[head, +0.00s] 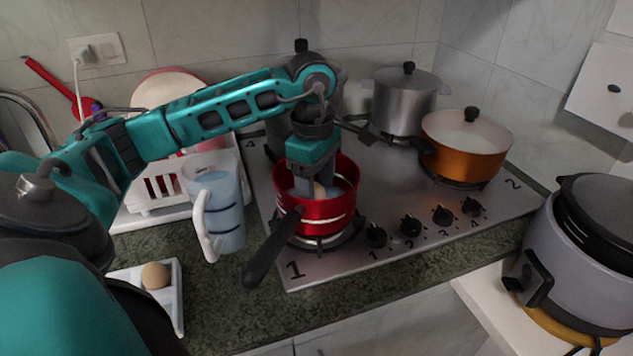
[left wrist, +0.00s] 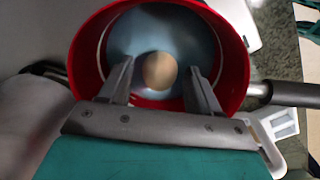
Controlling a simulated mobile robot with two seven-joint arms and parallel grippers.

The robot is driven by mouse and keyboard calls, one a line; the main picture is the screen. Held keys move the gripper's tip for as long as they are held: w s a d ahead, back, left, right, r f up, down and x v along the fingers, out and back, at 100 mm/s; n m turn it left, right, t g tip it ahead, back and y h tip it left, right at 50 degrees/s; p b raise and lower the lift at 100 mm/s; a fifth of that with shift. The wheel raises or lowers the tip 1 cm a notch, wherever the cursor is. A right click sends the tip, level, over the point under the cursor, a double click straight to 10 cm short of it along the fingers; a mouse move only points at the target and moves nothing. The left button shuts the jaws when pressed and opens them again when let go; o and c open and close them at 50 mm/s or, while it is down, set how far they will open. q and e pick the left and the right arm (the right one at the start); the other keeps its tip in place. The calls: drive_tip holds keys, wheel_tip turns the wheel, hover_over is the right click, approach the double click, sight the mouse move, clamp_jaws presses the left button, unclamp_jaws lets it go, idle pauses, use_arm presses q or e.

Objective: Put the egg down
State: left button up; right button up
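The egg (head: 319,190) is inside the red pot (head: 325,209), in the pale blue water, and it also shows in the left wrist view (left wrist: 160,71). The pot stands on the front left burner, its black handle towards me. My left gripper (head: 312,190) points down into the pot. In the left wrist view its fingers (left wrist: 160,68) are apart, one on each side of the egg, with a visible gap on both sides. The egg's lower part is hard to make out. My right gripper is not in view.
A second egg (head: 155,275) lies in a white tray (head: 177,310) on the counter. A measuring jug (head: 222,208) stands left of the pot. A steel pot (head: 405,103) and an orange pot (head: 468,146) occupy the stove. A rice cooker (head: 578,250) stands at right.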

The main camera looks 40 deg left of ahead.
use_arm(q)
drive_tip(key=shift+o, duration=0.3)
drive_tip(key=shift+r, duration=0.2)
wheel_tip(320, 180, up, 12)
drive_tip(key=p, duration=0.1)
drive_tip(key=shift+s+p, duration=0.25)
drive_tip(key=shift+p, duration=0.05)
idle(0.4)
